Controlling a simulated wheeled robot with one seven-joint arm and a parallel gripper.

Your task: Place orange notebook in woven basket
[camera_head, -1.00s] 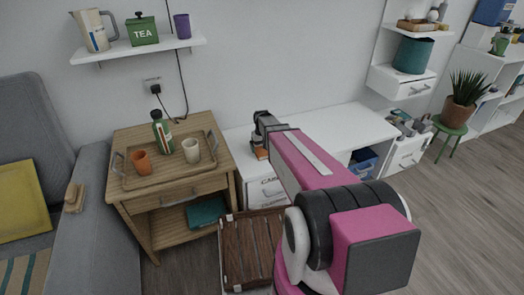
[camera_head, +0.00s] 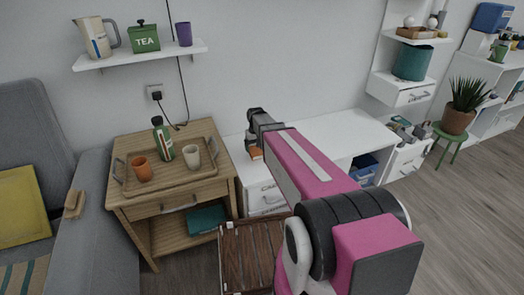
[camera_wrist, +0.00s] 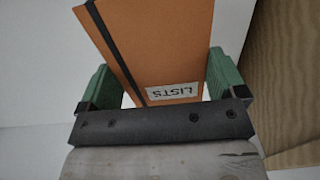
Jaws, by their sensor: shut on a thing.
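The orange notebook (camera_wrist: 165,45) has a dark elastic band and a white "LISTS" label, which appears upside down in the wrist view. My gripper (camera_wrist: 157,78) is shut on it, with a green finger pad at each side. In the head view only a small orange part of the notebook (camera_head: 256,153) shows below my gripper, at the left end of the white desk (camera_head: 335,127). A teal round container (camera_head: 412,62) on the right wall shelf may be the woven basket; its weave is too small to tell.
A wooden side table (camera_head: 130,196) with a tray, two cups and a green bottle (camera_head: 163,140) stands left of my gripper. A brown slatted crate (camera_head: 245,255) is below. A plant (camera_head: 465,100) stands at right. The desk's middle is clear.

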